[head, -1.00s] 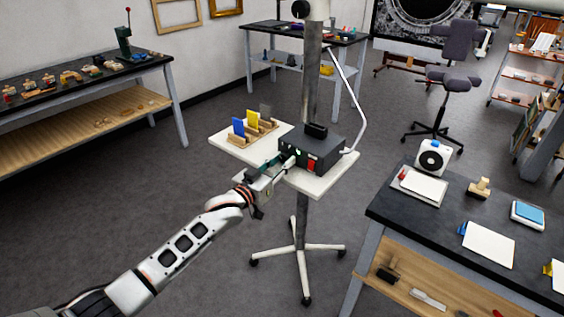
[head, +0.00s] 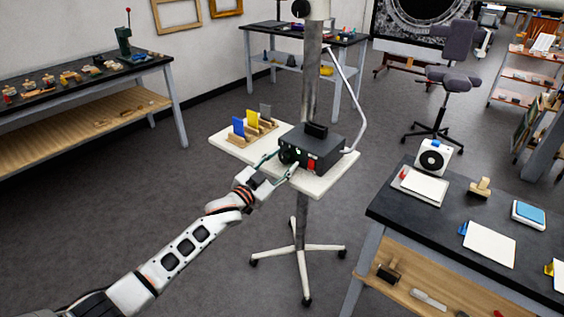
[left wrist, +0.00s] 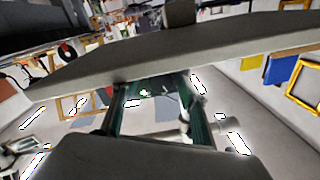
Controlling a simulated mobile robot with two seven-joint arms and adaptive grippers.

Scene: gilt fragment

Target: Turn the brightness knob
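The dark control box (head: 325,154) sits on the stand's white tray, with a red switch (head: 311,165) on its front. A dark round knob (head: 289,156) is on the left part of that front. My left gripper (head: 282,164) is in front of the box with its fingers spread, one to each side of the knob's front. I cannot tell whether either finger touches the knob. In the left wrist view the two dark green fingers (left wrist: 156,112) are apart with nothing held between them. The right gripper is not in view.
The white tray (head: 317,187) stands on a wheeled post. Blue, yellow and grey cards in a wooden holder (head: 258,133) stand left of the box. A thin white curved arm (head: 356,105) rises at its right. A dark workbench (head: 400,209) is at the right; the floor between is clear.

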